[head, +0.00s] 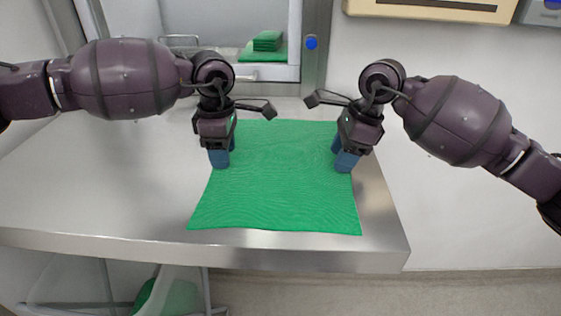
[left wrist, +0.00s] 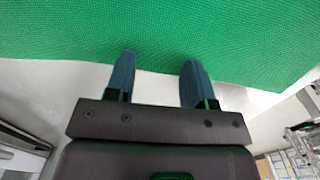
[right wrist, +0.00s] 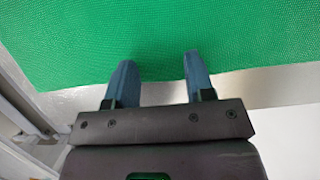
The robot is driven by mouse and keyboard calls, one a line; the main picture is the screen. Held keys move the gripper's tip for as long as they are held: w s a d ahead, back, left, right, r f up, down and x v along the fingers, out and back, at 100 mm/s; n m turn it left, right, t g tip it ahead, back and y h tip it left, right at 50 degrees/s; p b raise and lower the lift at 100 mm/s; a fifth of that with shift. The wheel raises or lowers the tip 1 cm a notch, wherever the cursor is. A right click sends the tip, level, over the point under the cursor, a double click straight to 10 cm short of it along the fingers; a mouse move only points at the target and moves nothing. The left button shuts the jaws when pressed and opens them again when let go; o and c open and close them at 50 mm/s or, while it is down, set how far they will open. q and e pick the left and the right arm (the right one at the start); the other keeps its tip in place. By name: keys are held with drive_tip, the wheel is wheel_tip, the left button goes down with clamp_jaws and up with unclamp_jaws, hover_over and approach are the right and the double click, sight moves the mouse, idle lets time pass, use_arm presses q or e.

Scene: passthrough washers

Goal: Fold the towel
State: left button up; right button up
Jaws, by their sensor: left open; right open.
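The green towel (head: 275,195) lies spread flat on the metal table (head: 110,190), with its near edge close to the table's front. My left gripper (head: 220,165) is at the towel's left edge, pointing down, open and empty. In the left wrist view its blue fingers (left wrist: 158,70) are apart, with their tips at the towel's edge (left wrist: 160,30). My right gripper (head: 342,165) is at the towel's right edge, open. In the right wrist view its fingers (right wrist: 160,68) are apart, with their tips over the towel's edge (right wrist: 155,30). Whether the fingertips touch the cloth I cannot tell.
Behind the table is a pass-through opening with folded green towels (head: 267,41) inside. A blue button (head: 311,43) is on its frame. The table is bare to the left of the towel. Under the table, a clear bin (head: 175,292) holds something green.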

use_arm(q)
drive_tip(key=shift+f, duration=0.15)
use_arm(e)
drive_tip(key=shift+f, duration=0.1)
use_arm(q)
drive_tip(key=shift+c, duration=0.5)
use_arm(e)
drive_tip(key=shift+c, duration=0.5)
use_arm(q)
clamp_jaws()
use_arm(e)
drive_tip(key=shift+s, duration=0.1)
clamp_jaws()
